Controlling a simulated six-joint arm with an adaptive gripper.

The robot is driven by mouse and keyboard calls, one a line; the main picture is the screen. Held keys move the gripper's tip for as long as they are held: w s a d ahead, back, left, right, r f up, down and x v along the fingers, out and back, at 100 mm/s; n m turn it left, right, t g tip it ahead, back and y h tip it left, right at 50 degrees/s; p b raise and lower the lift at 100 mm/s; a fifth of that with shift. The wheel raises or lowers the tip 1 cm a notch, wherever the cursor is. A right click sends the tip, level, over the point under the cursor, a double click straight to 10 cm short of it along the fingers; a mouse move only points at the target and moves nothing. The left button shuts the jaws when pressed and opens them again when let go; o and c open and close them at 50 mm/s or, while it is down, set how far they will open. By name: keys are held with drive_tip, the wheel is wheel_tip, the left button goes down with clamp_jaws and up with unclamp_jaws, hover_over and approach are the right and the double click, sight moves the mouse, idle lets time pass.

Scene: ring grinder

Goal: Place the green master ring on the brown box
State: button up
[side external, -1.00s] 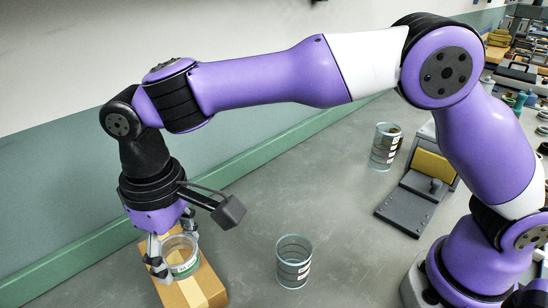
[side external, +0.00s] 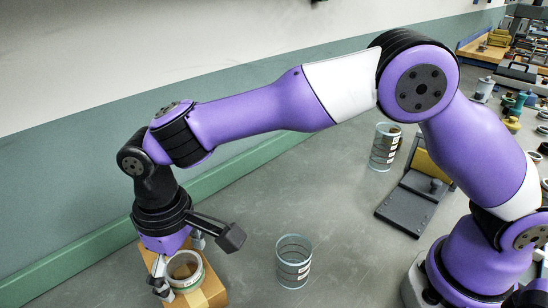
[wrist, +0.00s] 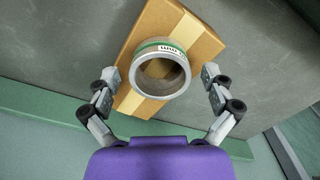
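The green master ring (side external: 188,285) is a pale ring with a green band and a white label. It sits on the brown box (side external: 215,288), a cardboard box with a lighter tape strip. In the wrist view the ring (wrist: 152,46) is over the middle of the box (wrist: 202,42), its hole facing me. My gripper (side external: 182,268) is down around the ring. In the wrist view the fingers of my gripper (wrist: 160,78) stand apart on either side, with gaps between them and the ring. Part of the box is hidden under my gripper.
A clear banded cylinder (side external: 293,262) stands right of the box, and another (side external: 384,148) farther back. A grey device with a yellow part (side external: 410,203) is at the right. A wall with a green ledge runs behind the box. Grey table between is clear.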

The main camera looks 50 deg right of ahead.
wheel_tip(320, 180, up, 12)
drive_tip(key=d+r+m+t, duration=0.1)
drive_tip(key=d+r, duration=0.3)
drive_tip(key=d, duration=0.4)
drive_tip(key=s+d+f+m+t, duration=0.2)
drive_tip(key=s+d, duration=0.3)
drive_tip(key=d, duration=0.4)
drive_tip(key=s+d+f+m+t, duration=0.2)
drive_tip(key=s+d, duration=0.3)
drive_tip(key=d, duration=0.5)
drive_tip(key=shift+s+m+t, duration=0.3)
drive_tip(key=shift+s, duration=0.05)
drive_tip(key=shift+o, duration=0.2)
